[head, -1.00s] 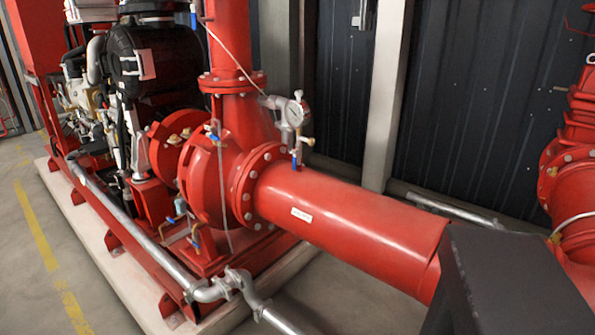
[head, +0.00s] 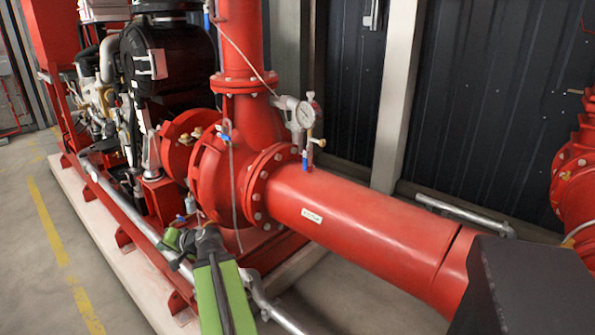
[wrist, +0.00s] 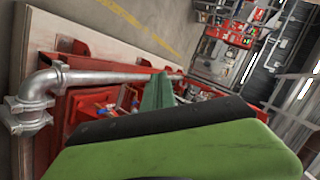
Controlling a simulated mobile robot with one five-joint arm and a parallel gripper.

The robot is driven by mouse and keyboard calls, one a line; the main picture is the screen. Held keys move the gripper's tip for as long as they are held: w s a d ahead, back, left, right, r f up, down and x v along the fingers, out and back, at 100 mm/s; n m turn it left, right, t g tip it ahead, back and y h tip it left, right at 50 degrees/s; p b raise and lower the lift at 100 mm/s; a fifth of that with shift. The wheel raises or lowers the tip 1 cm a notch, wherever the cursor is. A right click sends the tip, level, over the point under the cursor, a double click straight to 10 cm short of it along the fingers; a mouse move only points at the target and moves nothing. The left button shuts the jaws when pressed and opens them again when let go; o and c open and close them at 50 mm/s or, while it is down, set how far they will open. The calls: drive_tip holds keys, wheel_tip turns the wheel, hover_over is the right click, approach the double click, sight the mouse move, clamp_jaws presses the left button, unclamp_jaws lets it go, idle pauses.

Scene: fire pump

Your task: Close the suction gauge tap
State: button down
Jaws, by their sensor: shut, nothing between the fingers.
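My gripper (head: 172,238) is low in front of the pump, left of and well below the gauge, touching nothing that I can make out. In the wrist view its green fingers (wrist: 158,92) look shut and empty. The gauge and tap are not visible there.
The red pump casing (head: 210,180) stands left of the gauge. A grey pipe (head: 125,210) runs along the plinth, close by my gripper; its elbow shows in the wrist view (wrist: 40,95). A dark block (head: 530,285) fills the lower right. Floor at left is clear.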

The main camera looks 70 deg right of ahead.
drive_tip(key=s+d+r+m+h, duration=0.3)
drive_tip(key=s+d, duration=0.4)
drive_tip(key=d, duration=0.2)
drive_tip(key=s+d+r+m+h, duration=0.3)
drive_tip(key=s+d+m+h, duration=0.1)
drive_tip(key=s+d, duration=0.4)
drive_tip(key=s+d+r+m+g+h, duration=0.2)
drive_tip(key=s+d+m, duration=0.1)
drive_tip(key=s, duration=0.6)
drive_tip(key=s+d+r+m+g+h, duration=0.1)
drive_tip(key=s+d+m+h, duration=0.2)
drive_tip(key=s+d, duration=0.3)
drive_tip(key=s+d+r+m+g+h, duration=0.2)
drive_tip(key=s+d+m, duration=0.2)
drive_tip(key=s, duration=0.8)
drive_tip(key=shift+s+d+r+g+h, duration=0.15)
drive_tip(key=shift+d+h, duration=0.05)
drive_tip(key=shift+d, duration=0.15)
drive_tip(key=shift+s+d+r+g+h, duration=0.1)
drive_tip(key=shift+d+r+g+h, duration=0.1)
drive_tip(key=shift+d, duration=0.15)
